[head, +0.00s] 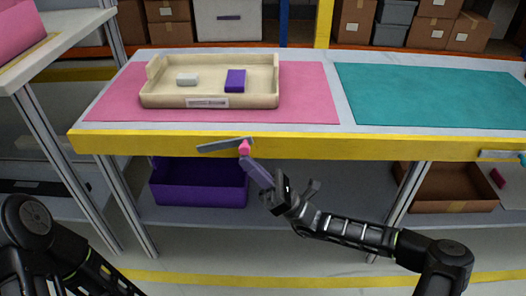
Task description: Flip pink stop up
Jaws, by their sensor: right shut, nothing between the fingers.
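The pink stop (245,147) is a small pink piece at the yellow front edge of the table, at the right end of a slanted grey bar (222,145). Whether it is turned up or down is hard to tell at this size. My right gripper (246,162) reaches up from the lower right, its long greyish fingers shut and empty. The fingertips are just below the pink stop; I cannot tell whether they touch it. My left arm shows at the lower left, but its gripper is out of view.
A teal mat (430,95) lies right. Below are a purple bin (198,190) and a brown box (425,198). A teal stop (523,159) sits at the right edge.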

